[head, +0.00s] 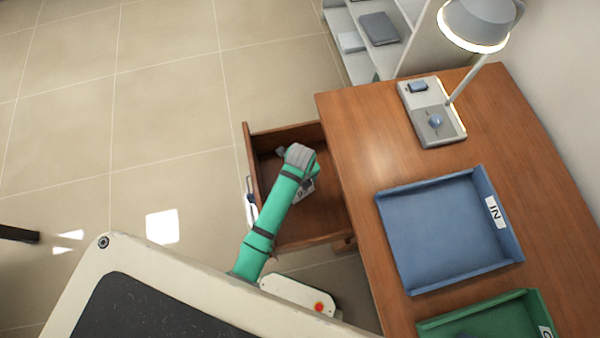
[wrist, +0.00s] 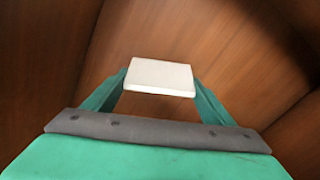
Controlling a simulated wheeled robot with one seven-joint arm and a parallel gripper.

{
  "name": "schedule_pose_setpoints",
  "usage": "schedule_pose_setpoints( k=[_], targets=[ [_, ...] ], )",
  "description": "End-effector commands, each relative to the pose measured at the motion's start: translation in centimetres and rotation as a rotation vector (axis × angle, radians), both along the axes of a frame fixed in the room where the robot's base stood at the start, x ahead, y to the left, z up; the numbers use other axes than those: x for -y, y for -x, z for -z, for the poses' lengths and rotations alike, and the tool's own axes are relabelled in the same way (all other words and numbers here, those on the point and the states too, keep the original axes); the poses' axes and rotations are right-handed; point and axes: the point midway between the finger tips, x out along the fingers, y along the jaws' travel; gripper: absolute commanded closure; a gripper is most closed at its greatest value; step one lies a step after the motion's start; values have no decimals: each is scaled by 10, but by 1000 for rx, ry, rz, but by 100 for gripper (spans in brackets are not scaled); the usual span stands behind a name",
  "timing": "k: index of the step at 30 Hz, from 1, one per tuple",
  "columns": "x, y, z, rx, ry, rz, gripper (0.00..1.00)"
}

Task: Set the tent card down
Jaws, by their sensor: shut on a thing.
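The tent card (wrist: 160,76) shows in the wrist view as a small white piece between my two green fingers. My gripper (wrist: 160,88) is shut on it. In the head view my gripper (head: 303,180) reaches down into the open wooden drawer (head: 310,226), and a small white part of the card with dark print (head: 306,189) shows beside it. The drawer's brown boards surround the card in the wrist view. I cannot tell whether the card touches the drawer floor. My arm hides part of the drawer.
The drawer juts out left of a wooden desk (head: 352,130). On the desk are a blue tray (head: 440,235) marked IN, a green tray (head: 500,318) and a lamp (head: 478,25). A white shelf unit (head: 360,65) stands behind. The drawer's near part looks bare.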

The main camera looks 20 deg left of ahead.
Motion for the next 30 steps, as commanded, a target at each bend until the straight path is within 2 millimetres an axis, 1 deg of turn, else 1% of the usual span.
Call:
schedule_pose_setpoints(
  k=[1,3,13,14,15,16,26,30],
  targets=[
    [0,0,6,-1,0,-1,48],
    [0,0,9,-1,-1,-1,48],
    [0,0,12,1,-1,0,48],
    [0,0,12,1,0,0,20],
    [0,0,12,1,0,0,10],
    [0,0,12,1,0,0,4],
    [0,0,10,1,0,-1,4],
    [0,-1,-2,4,0,0,4]
  ],
)
